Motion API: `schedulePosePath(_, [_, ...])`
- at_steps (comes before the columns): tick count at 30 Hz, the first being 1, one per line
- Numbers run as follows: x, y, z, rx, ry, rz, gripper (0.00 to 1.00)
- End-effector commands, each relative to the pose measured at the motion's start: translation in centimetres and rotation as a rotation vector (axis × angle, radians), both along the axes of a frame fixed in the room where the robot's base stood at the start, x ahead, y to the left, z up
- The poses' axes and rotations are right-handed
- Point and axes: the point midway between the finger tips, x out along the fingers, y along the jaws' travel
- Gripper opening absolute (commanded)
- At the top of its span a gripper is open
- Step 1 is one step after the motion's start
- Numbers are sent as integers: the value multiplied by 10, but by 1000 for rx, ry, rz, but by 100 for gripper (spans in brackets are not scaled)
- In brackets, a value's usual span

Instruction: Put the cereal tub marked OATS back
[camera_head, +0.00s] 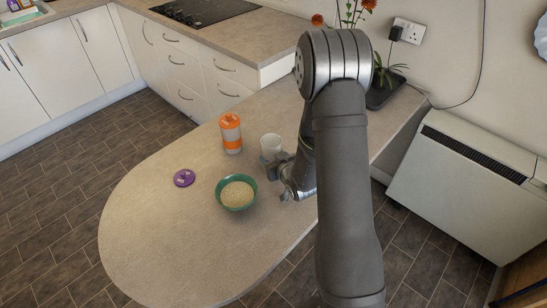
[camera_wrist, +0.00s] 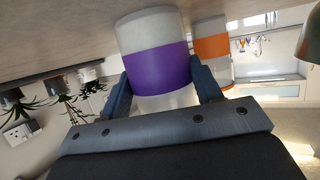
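A pale tub with a purple band (camera_wrist: 158,66) sits between the fingers of my gripper (camera_wrist: 161,82) in the wrist view, both fingers against its sides. The wrist view is upside down. In the head view the pale tub (camera_head: 271,144) is upright and lidless, at my gripper (camera_head: 274,165); whether it touches the counter is unclear. A purple lid (camera_head: 184,178) lies on the counter to the left. An orange-lidded tub with an orange band (camera_head: 231,134) stands left of the pale tub; it also shows in the wrist view (camera_wrist: 211,48). No lettering is readable on either tub.
A green bowl of pale grain (camera_head: 237,194) stands on the rounded counter (camera_head: 150,250), near my gripper. Plants in a dark tray (camera_head: 384,90) stand at the back right against the wall. The counter's front left is clear. A hob (camera_head: 205,10) is farther back.

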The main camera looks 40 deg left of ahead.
Motion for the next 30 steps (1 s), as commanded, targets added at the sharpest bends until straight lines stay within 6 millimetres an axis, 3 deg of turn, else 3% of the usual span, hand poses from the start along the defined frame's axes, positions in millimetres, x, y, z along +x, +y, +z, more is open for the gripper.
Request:
schedulePosePath(1, [0,0,0,-1,0,0,66])
schedulePosePath(3, [0,0,0,-1,0,0,80])
schedulePosePath(15, [-1,-2,5,0,0,-1,80])
schedulePosePath(30, [-35,-85,42,0,0,-2,80])
